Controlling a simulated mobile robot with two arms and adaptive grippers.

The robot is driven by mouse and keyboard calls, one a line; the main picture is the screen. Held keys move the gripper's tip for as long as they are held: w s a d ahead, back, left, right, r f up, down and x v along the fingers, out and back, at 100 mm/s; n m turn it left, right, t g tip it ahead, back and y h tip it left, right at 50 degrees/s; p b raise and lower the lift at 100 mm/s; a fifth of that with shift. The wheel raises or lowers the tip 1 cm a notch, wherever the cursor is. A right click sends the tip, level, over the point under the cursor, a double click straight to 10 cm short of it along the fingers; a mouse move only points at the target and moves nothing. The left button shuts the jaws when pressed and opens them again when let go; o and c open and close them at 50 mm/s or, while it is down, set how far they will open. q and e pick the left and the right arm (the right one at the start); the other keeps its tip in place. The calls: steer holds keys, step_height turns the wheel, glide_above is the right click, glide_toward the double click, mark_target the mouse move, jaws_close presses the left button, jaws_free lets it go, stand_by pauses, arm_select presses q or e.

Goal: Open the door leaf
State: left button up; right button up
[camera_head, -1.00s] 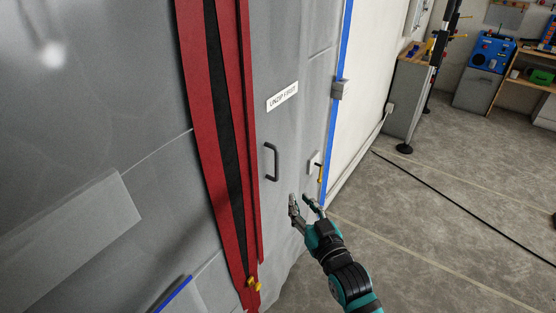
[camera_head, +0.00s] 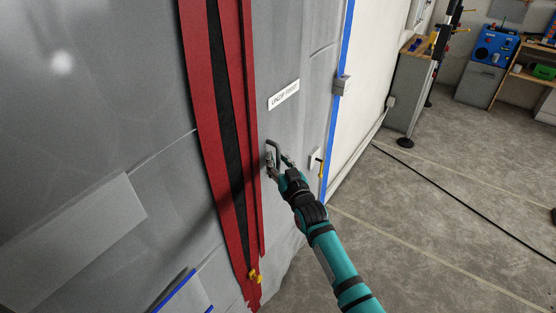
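The door leaf (camera_head: 290,60) is a grey sheet panel right of the red zipper strips, with a white label (camera_head: 284,95) reading "UNZIP FIRST". A dark handle (camera_head: 276,147) is on it, partly hidden by my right gripper. My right gripper (camera_head: 279,160) is at the handle's lower part, its fingers apart on either side of it; I cannot tell whether they touch it. A latch with a yellow pin (camera_head: 318,165) is at the leaf's right side. The yellow zipper pull (camera_head: 254,277) is at the bottom of the red strips (camera_head: 202,90). My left gripper is not in view.
Blue tape (camera_head: 341,100) with a grey bracket (camera_head: 342,85) runs along the leaf's right edge. A black cable (camera_head: 450,199) lies on the otherwise clear concrete floor. A cabinet (camera_head: 411,90) and a black stand are at the upper right.

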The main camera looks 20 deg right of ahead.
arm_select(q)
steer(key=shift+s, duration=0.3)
arm_select(e)
steer(key=shift+c, duration=0.4)
jaws_close()
